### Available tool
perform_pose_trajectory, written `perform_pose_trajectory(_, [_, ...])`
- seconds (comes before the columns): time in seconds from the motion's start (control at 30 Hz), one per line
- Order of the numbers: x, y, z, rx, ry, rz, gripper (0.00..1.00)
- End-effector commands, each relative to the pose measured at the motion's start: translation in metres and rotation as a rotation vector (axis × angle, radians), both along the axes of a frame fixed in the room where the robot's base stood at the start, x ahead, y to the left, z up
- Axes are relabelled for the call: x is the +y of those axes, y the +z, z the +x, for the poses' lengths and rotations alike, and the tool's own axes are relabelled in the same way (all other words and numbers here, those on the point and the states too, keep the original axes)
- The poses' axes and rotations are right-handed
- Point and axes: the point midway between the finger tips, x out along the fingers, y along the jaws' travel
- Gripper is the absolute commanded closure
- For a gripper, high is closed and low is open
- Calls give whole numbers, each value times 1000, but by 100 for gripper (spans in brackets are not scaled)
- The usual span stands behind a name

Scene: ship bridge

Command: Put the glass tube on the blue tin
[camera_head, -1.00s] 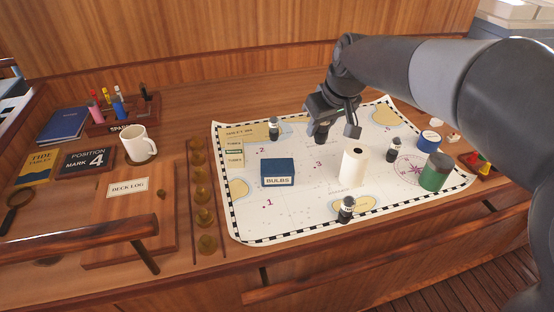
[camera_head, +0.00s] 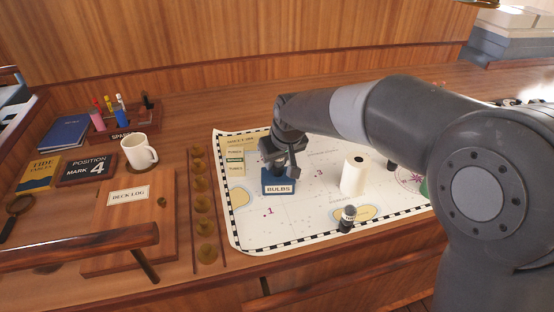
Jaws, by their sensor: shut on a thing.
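The blue tin (camera_head: 268,188), a box labelled BULBS, stands on the chart left of its middle. My gripper (camera_head: 280,172) is directly above it, pointing down, and covers most of its top. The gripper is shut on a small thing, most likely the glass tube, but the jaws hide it. I cannot tell whether it touches the tin. A small tube with a dark cap (camera_head: 347,218) stands at the chart's front edge. Another one (camera_head: 391,164) shows partly beneath my arm.
A cream roll (camera_head: 353,176) stands upright right of the tin. A mug (camera_head: 139,152), a deck log board (camera_head: 128,205) and a row of brass weights (camera_head: 201,200) lie to the left. The chart (camera_head: 300,222) is bare in front of the tin. My arm hides its right part.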

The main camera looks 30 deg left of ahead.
Motion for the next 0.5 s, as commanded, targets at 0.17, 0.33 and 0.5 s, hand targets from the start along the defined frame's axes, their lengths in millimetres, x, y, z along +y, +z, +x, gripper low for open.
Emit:
perform_pose_trajectory(0.17, [0,1,0,-1,0,1,93])
perform_pose_trajectory(0.33, [0,-2,0,-1,0,1,69])
perform_pose_trajectory(0.5, [0,-2,0,-1,0,1,55])
